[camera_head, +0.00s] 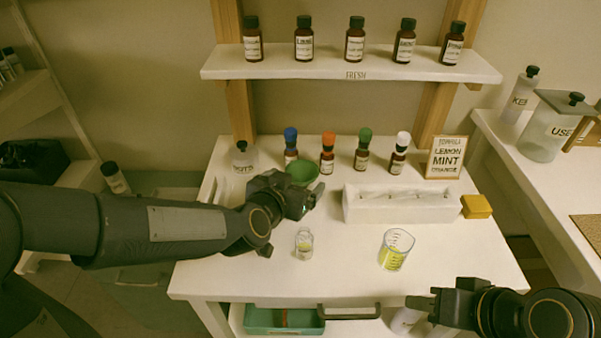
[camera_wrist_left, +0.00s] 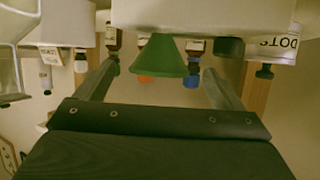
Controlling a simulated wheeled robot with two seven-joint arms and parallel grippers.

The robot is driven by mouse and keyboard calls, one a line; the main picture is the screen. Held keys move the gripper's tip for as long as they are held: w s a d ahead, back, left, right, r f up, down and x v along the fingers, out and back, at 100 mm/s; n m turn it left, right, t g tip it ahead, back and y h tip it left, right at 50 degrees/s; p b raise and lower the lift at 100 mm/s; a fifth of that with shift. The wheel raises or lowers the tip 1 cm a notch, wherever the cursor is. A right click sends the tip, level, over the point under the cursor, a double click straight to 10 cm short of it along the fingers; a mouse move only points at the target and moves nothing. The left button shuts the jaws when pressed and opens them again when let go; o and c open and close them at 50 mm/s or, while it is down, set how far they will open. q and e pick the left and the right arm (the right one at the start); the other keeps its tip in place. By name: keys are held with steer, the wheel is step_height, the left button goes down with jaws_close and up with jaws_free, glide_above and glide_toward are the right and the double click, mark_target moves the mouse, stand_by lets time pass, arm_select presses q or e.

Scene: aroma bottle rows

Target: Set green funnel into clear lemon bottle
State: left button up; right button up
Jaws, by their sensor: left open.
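The green funnel (camera_head: 302,172) stands at the back left of the white table, wide mouth up. My left gripper (camera_head: 317,194) is open just in front of it, partly covering it. In the left wrist view, which looks upside down, the funnel (camera_wrist_left: 158,60) appears between the two spread fingers (camera_wrist_left: 160,85); I cannot tell whether they touch it. A small clear bottle (camera_head: 304,244) stands upright at the middle front of the table, its label unreadable; it seems to be the lemon bottle. My right gripper (camera_head: 422,303) is low at the front right, away from both.
A beaker of yellow-green liquid (camera_head: 396,250) stands right of the clear bottle. A white tray (camera_head: 400,205), a yellow block (camera_head: 476,206) and a recipe sign (camera_head: 445,157) are behind it. Several colour-capped brown bottles (camera_head: 327,160) line the back, under a shelf (camera_head: 350,66).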

mark_target(306, 168)
arm_select(q)
steer(key=x, duration=0.6)
steer(key=shift+w+d+r+b, duration=0.25)
steer(key=shift+w+r+b, duration=0.05)
steer(key=shift+b, duration=0.05)
steer(key=c, duration=1)
steer(key=shift+c, duration=0.2)
steer(key=shift+r, duration=0.15)
